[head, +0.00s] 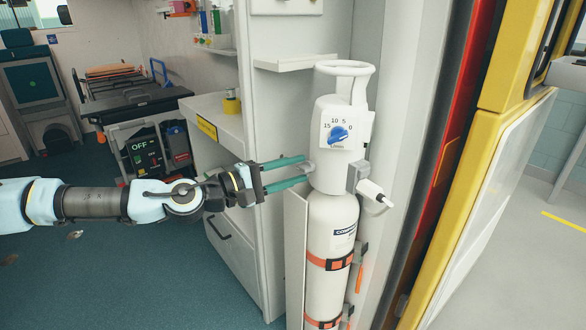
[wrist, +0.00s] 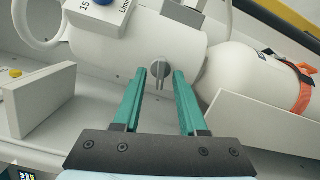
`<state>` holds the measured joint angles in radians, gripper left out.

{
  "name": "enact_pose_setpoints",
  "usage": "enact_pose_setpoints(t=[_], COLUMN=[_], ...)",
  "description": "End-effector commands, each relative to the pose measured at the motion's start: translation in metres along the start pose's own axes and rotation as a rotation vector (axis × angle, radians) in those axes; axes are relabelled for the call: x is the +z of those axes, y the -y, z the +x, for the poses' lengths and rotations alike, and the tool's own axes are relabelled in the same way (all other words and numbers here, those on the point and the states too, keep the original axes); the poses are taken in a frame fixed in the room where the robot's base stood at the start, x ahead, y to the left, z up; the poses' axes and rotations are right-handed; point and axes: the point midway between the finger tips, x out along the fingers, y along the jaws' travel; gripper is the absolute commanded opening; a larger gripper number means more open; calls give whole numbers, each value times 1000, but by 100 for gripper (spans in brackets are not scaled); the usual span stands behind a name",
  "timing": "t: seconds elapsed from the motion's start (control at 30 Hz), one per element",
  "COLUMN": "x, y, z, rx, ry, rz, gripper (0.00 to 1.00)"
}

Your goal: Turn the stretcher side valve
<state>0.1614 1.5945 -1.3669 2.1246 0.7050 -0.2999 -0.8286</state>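A white oxygen cylinder (head: 330,225) stands upright with a white valve head (head: 325,170) on top. A small grey knob (head: 309,167) sticks out of the head's left side, facing the stretcher; it shows as a round grey piece with a flat bar in the wrist view (wrist: 161,69). My gripper (head: 304,169) is open, its two green fingers pointing at this knob. In the wrist view my gripper (wrist: 160,76) has one fingertip on each side of the knob, with gaps visible. I cannot tell how deep the fingers reach. A blue dial (head: 338,135) is on the head's front.
A white ring handle (head: 345,68) tops the cylinder. A white outlet (head: 370,188) sticks out at right. Orange straps (head: 330,261) hold the cylinder beside a white cabinet (head: 232,245). A stretcher (head: 130,98) stands behind at left. The floor at lower left is mostly clear.

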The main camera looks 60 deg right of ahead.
Motion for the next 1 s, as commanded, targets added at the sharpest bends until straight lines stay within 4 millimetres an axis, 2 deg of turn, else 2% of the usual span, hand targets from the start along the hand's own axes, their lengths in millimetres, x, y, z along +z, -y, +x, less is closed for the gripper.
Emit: enact_pose_setpoints(t=[0.27,0.37,0.7,0.83,1.0], x=[1,0,-2,-2,-2], y=[0,1,1,0,0], z=[-4,-15,-80,-97,-107], rx=[0,1,2,1,0], ry=[2,0,-2,-1,0], rz=[0,-1,-1,-3,-2], gripper=[41,41,41,41,41])
